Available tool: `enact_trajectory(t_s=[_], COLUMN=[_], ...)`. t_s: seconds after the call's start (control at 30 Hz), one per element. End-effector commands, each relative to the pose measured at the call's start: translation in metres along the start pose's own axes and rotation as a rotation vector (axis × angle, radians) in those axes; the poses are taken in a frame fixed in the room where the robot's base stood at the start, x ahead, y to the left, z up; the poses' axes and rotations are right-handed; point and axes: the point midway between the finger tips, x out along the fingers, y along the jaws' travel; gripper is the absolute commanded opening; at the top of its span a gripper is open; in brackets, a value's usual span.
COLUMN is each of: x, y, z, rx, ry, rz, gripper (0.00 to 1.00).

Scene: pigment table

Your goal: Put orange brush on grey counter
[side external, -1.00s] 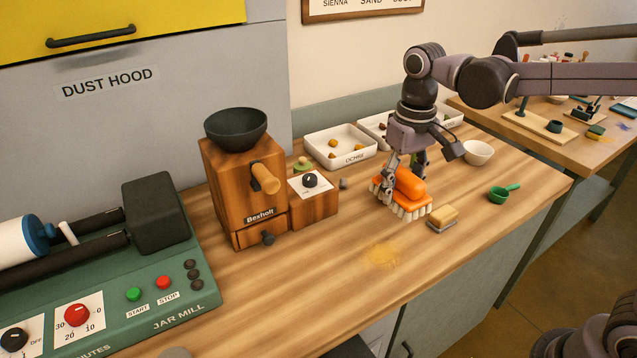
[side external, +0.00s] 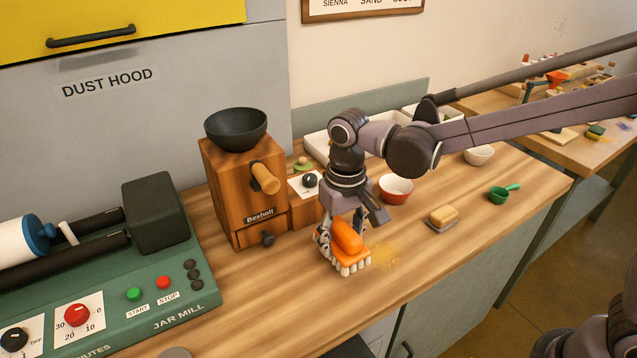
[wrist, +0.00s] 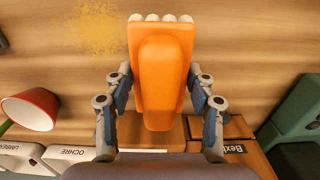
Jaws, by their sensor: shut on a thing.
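The orange brush (side external: 348,236) has an orange block and handle with pale bristles pointing down. My gripper (side external: 338,242) is shut on it; in the wrist view the two fingers press its sides and the brush (wrist: 160,80) points away from the palm. It is held over the counter (side external: 265,310), which has a wooden top and a grey front (side external: 465,265). I cannot tell whether the bristles touch the top. The brush is in front of the wooden grinder's right side, beside a yellow powder stain (side external: 386,256).
The grinder (side external: 245,190) stands close behind left, with the green jar mill (side external: 140,300) further left. A red bowl (side external: 396,190), soap-like block (side external: 442,216), green scoop (side external: 498,195) and white bowl (side external: 479,155) are to the right. The front wooden area is clear.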

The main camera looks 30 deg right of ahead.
Motion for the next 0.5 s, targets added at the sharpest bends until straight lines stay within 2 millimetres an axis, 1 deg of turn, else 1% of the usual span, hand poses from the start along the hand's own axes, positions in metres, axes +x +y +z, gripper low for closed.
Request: enact_trajectory(t_s=[0.03,0.1,0.2,0.5], x=[0.008,0.017,0.025,0.028], y=[0.000,0.000,0.001,0.001], z=[0.000,0.000,0.000,0.000], rx=[0.000,0.000,0.000,0.000], ry=[0.000,0.000,0.000,0.000], rz=[0.000,0.000,0.000,0.000], gripper=[0.21,0.21,0.21,0.21])
